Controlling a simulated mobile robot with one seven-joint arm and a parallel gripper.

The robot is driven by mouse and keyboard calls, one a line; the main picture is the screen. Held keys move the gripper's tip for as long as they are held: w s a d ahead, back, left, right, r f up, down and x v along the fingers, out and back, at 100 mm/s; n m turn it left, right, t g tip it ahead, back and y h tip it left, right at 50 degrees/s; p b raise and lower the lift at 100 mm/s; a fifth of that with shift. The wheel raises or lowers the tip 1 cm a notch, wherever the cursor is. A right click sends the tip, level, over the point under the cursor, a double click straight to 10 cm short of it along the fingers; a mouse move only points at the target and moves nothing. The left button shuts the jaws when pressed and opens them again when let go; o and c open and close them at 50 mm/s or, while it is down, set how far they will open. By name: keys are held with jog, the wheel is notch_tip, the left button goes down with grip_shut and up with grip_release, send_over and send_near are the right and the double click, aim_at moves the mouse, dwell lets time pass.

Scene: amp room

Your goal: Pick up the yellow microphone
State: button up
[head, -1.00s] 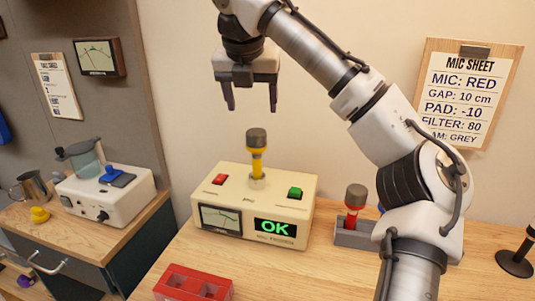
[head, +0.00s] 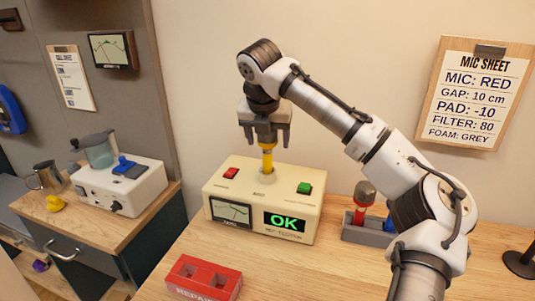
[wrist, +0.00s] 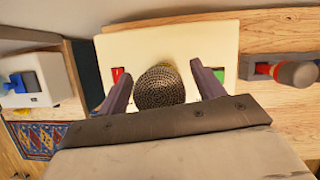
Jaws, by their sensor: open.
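The yellow microphone (head: 267,157) stands upright in the top of the cream tester box (head: 235,189), whose screen reads OK. My gripper (head: 266,144) is open and points down, with one finger on each side of the microphone's upper part. In the wrist view the fingers of my gripper (wrist: 158,85) flank the head with a gap on each side.
A red microphone (head: 364,196) stands in a grey holder (head: 368,234) to the right of the box. A red REPAIR block (head: 205,278) lies in front. The box top has a red button (head: 231,173) and a green button (head: 304,187). A mic sheet (head: 475,95) hangs on the wall.

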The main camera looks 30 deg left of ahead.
jog(key=shift+w+f, duration=0.1)
jog(key=shift+f, duration=0.15)
jog(key=c, duration=1.3)
jog(key=shift+r, duration=0.1)
jog(key=shift+c, duration=0.2)
notch_tip(320, 180, up, 20)
jog(key=p, duration=0.1)
